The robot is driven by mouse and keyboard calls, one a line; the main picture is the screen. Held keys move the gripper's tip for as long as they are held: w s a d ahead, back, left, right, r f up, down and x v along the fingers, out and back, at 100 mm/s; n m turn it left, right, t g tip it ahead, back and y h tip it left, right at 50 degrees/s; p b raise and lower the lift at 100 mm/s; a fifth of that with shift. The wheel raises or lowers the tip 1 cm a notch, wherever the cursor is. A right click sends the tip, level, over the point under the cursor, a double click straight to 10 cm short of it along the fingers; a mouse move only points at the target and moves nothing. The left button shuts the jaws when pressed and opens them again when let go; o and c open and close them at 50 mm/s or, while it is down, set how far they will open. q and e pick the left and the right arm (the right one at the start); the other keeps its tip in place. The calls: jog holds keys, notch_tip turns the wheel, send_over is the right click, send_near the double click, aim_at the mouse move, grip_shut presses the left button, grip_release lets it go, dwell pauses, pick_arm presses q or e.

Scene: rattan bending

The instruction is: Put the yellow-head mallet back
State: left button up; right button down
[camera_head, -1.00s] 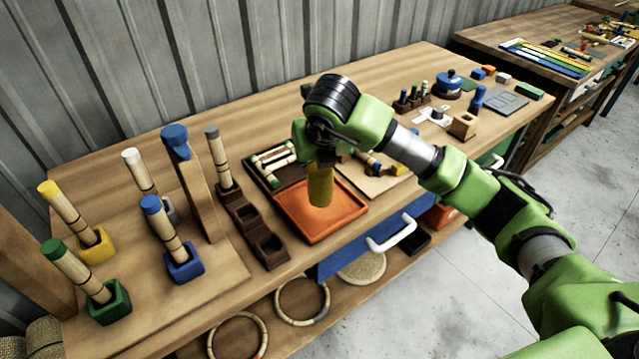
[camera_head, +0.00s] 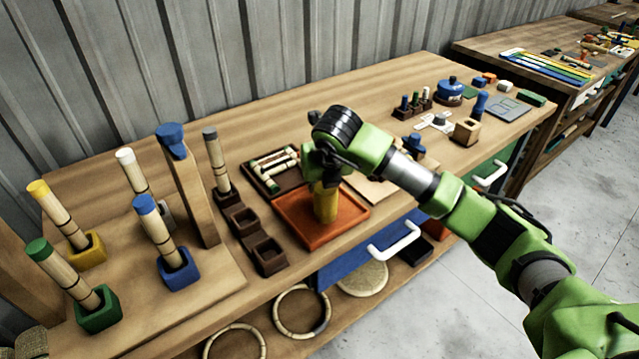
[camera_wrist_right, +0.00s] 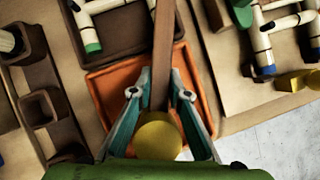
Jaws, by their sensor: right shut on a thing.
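The yellow-head mallet shows as a yellow cylinder (camera_head: 325,206) over the orange tray (camera_head: 290,217) in the head view. In the right wrist view its round yellow head (camera_wrist_right: 158,137) is near the camera and its wooden handle (camera_wrist_right: 163,50) points up the picture. My right gripper (camera_wrist_right: 161,95) is shut on the mallet, with a teal finger on each side of it. In the head view the right gripper (camera_head: 323,176) is mostly hidden by its own wrist. I cannot tell whether the mallet touches the tray. My left gripper is not in view.
A dark brown rack (camera_head: 241,222) with square pockets stands left of the orange tray; one pocket holds a grey-topped stick (camera_head: 216,158). A dark tray (camera_head: 268,178) with jointed rattan pieces lies behind. Several coloured holders with sticks stand further left. A blue drawer (camera_head: 352,262) is below.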

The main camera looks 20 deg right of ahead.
jog(key=c, duration=1.9)
grip_release()
jog(key=shift+f, duration=0.1)
jog(key=shift+r+p, duration=0.2)
jog(key=shift+p, duration=0.1)
jog(key=shift+s+r, duration=0.15)
jog(key=shift+r, duration=0.15)
jog(key=b+v, duration=0.1)
jog(key=v, duration=1)
jog(key=shift+s+r+b, duration=0.1)
jog(key=shift+s+b, duration=0.05)
jog(key=shift+b, duration=0.15)
